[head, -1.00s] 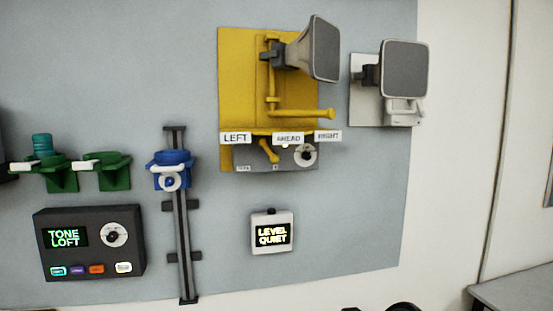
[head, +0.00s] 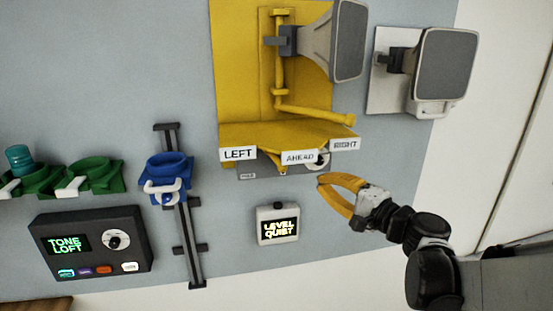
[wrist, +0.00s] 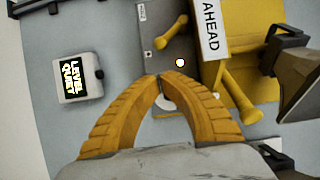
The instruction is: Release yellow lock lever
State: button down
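The short yellow lock lever (wrist: 169,33) slants across the face of a grey box (wrist: 150,50) in the wrist view. In the head view the yellow shelf and its signs hide most or all of it. My gripper (head: 321,181) has yellow curved fingers with their tips together, and nothing shows held. In the wrist view the gripper (wrist: 160,77) is in front of the grey box's round dial, below the lever in the picture and apart from it.
A yellow shelf (head: 275,133) with LEFT, AHEAD and RIGHT signs juts over the box. A longer yellow handle (wrist: 240,92) and a grey horn (head: 338,45) are near it. A small LEVEL QUIET display (head: 277,225) hangs below. A pale speaker (head: 445,70) is at right.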

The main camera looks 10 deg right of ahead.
aim_at(298, 170)
jog(key=shift+s, duration=0.15)
jog(key=shift+a, duration=0.1)
jog(key=p+x, duration=0.1)
jog(key=x, duration=0.9)
jog(key=shift+f, duration=0.1)
jog(key=shift+f, duration=0.15)
